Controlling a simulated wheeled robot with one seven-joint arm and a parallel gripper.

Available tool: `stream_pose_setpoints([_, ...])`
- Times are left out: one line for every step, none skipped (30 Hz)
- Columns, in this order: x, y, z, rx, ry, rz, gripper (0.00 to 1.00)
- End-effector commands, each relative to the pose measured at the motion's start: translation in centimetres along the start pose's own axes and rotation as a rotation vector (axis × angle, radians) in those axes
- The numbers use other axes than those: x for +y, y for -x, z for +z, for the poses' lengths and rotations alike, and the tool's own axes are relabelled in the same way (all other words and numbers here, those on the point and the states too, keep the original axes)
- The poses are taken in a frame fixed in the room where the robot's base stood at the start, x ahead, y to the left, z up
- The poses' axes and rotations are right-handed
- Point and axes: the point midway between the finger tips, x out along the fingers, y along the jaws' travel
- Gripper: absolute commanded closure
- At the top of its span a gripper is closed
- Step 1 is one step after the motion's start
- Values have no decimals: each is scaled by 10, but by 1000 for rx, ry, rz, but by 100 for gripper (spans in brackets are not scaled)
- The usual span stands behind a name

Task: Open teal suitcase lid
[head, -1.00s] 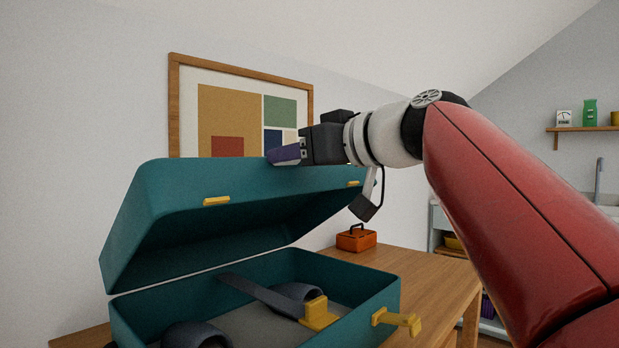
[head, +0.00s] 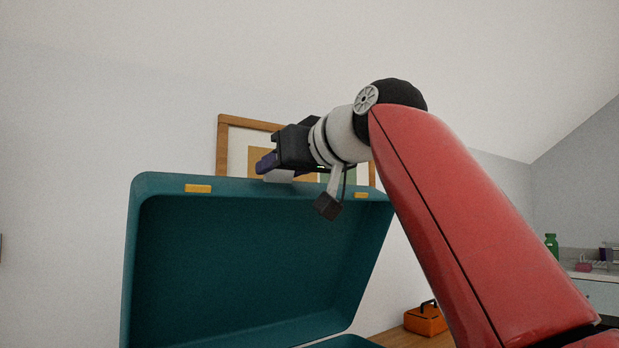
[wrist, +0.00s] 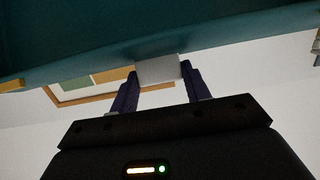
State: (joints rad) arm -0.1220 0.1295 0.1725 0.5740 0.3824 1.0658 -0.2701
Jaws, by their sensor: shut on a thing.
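The teal suitcase lid (head: 250,265) stands steeply raised in the head view, its hollow inside facing me. Two yellow latch pieces (head: 198,188) sit along its upper edge. My gripper (head: 268,167) is at that edge, between the latch pieces. In the wrist view its two dark purple fingers (wrist: 159,78) are shut on a pale grey tab (wrist: 158,68) on the lid's edge. The tab also shows in the head view, below the fingers. Only a sliver of the teal suitcase base (head: 345,342) shows at the bottom; its contents are out of view.
An orange box with a dark handle (head: 425,320) stands on the wooden table (head: 390,338) right of the suitcase. A framed picture (head: 222,150) hangs on the wall behind the lid. A counter with a green bottle (head: 551,246) is at the far right.

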Motion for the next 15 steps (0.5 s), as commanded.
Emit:
stream_pose_setpoints([-4, 2, -6, 17, 2, -1, 94])
stream_pose_setpoints([-6, 2, -7, 18, 1, -1, 94])
stream_pose_setpoints([-6, 1, -8, 19, 0, 1, 94])
stream_pose_setpoints([-7, 1, -9, 20, -1, 2, 94])
stream_pose_setpoints([-7, 1, -9, 20, -1, 2, 94])
stream_pose_setpoints([-8, 1, -10, 21, -2, 3, 94])
stream_pose_setpoints([-8, 1, -10, 21, -2, 4, 94])
stream_pose_setpoints([-8, 1, -10, 22, -2, 4, 94])
stream_pose_setpoints([-8, 1, -10, 22, -2, 5, 94])
stream_pose_setpoints([-8, 1, -10, 22, -2, 5, 94])
stream_pose_setpoints([-8, 1, -10, 22, -2, 5, 94])
stream_pose_setpoints([-7, 1, -10, 22, -2, 6, 94])
stream_pose_setpoints([-7, 2, -10, 23, -2, 6, 94])
stream_pose_setpoints([-7, 2, -10, 23, -2, 6, 94])
stream_pose_setpoints([-7, 2, -10, 23, -2, 6, 94])
